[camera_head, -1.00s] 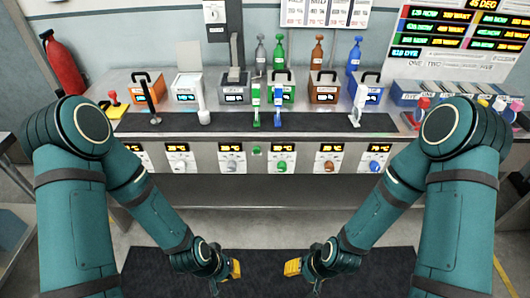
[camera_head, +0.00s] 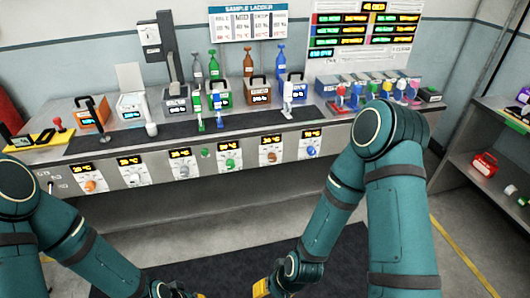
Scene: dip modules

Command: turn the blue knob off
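The blue knob (camera_head: 311,152) is on the front panel of the long bench, at the right end of a row of coloured knobs. A lit yellow display (camera_head: 312,134) sits just above it. The knob's turned position is too small to read. My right gripper (camera_head: 262,288), with yellow parts, is low at the bottom edge, below and left of the blue knob and well apart from it. Its finger opening cannot be made out. My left arm reaches the bottom edge further left, and its gripper is almost wholly cut off there. Neither gripper touches the bench.
Other knobs, including a red-brown one (camera_head: 271,157), a green one (camera_head: 230,163) and an orange one (camera_head: 90,186), line the panel. Modules with coloured handles and bottles stand on the bench (camera_head: 110,160). A shelf (camera_head: 465,185) stands at right.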

